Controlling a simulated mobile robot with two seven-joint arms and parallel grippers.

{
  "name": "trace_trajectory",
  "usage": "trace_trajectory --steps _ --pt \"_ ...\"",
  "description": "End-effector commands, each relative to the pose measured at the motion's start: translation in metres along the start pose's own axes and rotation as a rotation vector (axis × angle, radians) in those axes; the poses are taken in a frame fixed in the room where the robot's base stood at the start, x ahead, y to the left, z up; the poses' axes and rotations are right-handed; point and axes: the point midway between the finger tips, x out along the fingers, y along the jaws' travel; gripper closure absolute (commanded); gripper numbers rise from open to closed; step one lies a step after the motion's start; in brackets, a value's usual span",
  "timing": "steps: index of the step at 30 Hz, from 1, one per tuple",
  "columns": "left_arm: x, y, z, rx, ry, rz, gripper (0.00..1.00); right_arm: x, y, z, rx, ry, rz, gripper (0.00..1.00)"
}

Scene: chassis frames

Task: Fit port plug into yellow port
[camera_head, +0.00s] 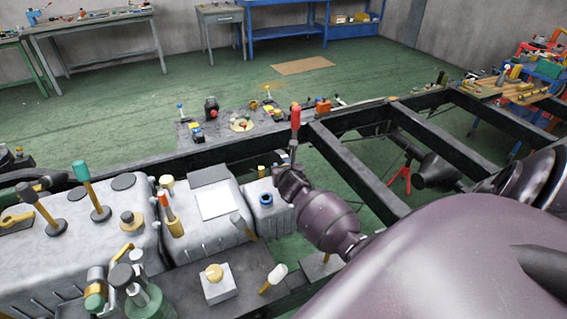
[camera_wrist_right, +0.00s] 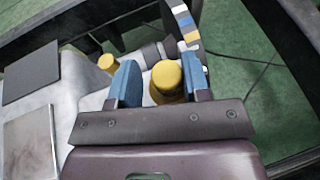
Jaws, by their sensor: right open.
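My right gripper (camera_head: 284,180) is over the right end of the grey housings in the head view. In the right wrist view its two blue fingers (camera_wrist_right: 160,84) are apart. A yellow round-topped cylinder (camera_wrist_right: 167,76) shows between them, nearer the right finger; whether they touch is unclear. A second, smaller yellow piece (camera_wrist_right: 107,62) is left of the fingers. I cannot tell which yellow piece is the plug or the port. In the head view, a small grey box with a blue ring (camera_head: 266,200) is just left of the gripper. My left gripper is not in view.
A red-handled tool (camera_head: 295,118) rises beside the right gripper. Dark chassis rails (camera_head: 350,170) run right, with open gaps.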

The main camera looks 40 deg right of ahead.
Motion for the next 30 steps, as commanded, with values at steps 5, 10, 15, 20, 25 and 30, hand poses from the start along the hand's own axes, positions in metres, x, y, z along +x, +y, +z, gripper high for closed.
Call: trace_trajectory --steps 5,10,15,20,25,30 --pt "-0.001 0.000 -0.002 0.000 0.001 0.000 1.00 -0.002 -0.009 -0.005 -0.001 0.022 -0.020 0.46" --pt "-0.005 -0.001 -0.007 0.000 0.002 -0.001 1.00 -0.021 -0.009 -0.001 -0.004 0.019 -0.016 0.46" --pt "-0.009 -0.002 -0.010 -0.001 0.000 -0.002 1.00 -0.050 -0.006 0.002 -0.005 0.014 -0.012 0.46" --pt "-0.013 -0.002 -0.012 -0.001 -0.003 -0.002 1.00 -0.078 -0.005 0.004 -0.004 0.011 -0.010 0.46" --pt "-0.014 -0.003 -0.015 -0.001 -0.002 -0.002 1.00 -0.103 -0.004 0.005 -0.003 0.010 -0.008 0.46" --pt "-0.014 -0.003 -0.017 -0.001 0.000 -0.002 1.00 -0.118 -0.004 0.005 -0.003 0.008 -0.008 0.46"
